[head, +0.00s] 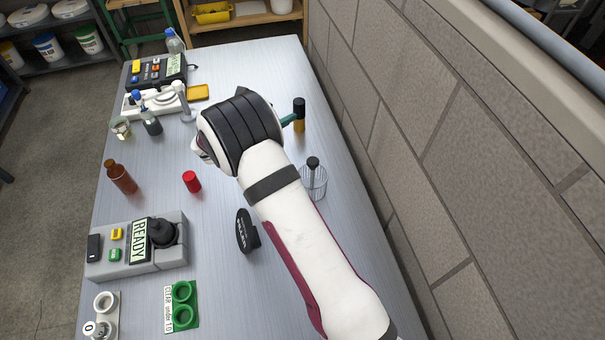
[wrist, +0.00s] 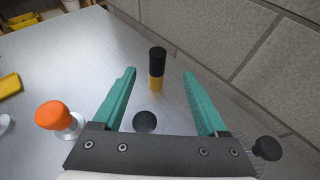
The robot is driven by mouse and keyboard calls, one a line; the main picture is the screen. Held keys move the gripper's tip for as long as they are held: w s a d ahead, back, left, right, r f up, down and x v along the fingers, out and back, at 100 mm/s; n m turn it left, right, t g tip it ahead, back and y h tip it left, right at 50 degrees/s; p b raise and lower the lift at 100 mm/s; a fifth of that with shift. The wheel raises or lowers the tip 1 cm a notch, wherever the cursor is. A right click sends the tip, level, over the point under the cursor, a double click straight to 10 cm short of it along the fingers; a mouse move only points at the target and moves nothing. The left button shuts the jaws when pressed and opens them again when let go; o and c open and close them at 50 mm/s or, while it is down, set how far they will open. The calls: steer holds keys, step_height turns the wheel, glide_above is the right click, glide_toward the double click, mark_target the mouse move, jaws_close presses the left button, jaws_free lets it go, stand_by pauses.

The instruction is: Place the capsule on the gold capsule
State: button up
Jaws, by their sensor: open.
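A gold capsule (head: 299,127) stands upright on the table near the wall. A black capsule (head: 299,107) sits on top of it, upright and in line with it. In the wrist view the black capsule (wrist: 157,58) and the gold capsule (wrist: 156,84) stand as one column ahead of my gripper. My gripper (wrist: 159,74) is open and empty, its teal fingers spread with clear gaps on both sides of the column. In the head view one teal finger (head: 288,120) shows just left of the column; the rest is hidden by my arm. A red capsule (head: 192,181) stands apart, left of my arm.
An orange-topped item (wrist: 55,115) and a black round top (wrist: 145,122) are close to my gripper. A wire holder (head: 314,185) stands right of my arm. A brown bottle (head: 121,178), a READY device (head: 139,251) and a green holder (head: 183,307) are left. The wall is close right.

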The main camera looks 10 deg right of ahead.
steer(key=s+d+r+m+g, duration=0.3)
steer(key=s+d+r+m, duration=0.15)
steer(key=s+m, duration=0.35)
steer(key=s+d+r+m+g, duration=0.4)
steer(key=s+d+m, duration=0.15)
steer(key=s, duration=0.35)
steer(key=s+a+r+m+g+y, duration=0.1)
steer(key=s+a+m+g+y, duration=0.15)
steer(key=s+m, duration=0.4)
steer(key=s+a+r+m+g+y, duration=0.1)
steer(key=s+m+y, duration=0.25)
steer(key=s, duration=0.65)
steer(key=s+a+f+m+y, duration=0.1)
steer(key=s+a+m+y, duration=0.4)
steer(key=s+a+m, duration=0.3)
steer(key=s+m+t, duration=0.1)
steer(key=s, duration=0.1)
steer(key=shift+s+a, duration=0.2)
steer(key=shift+s, duration=0.1)
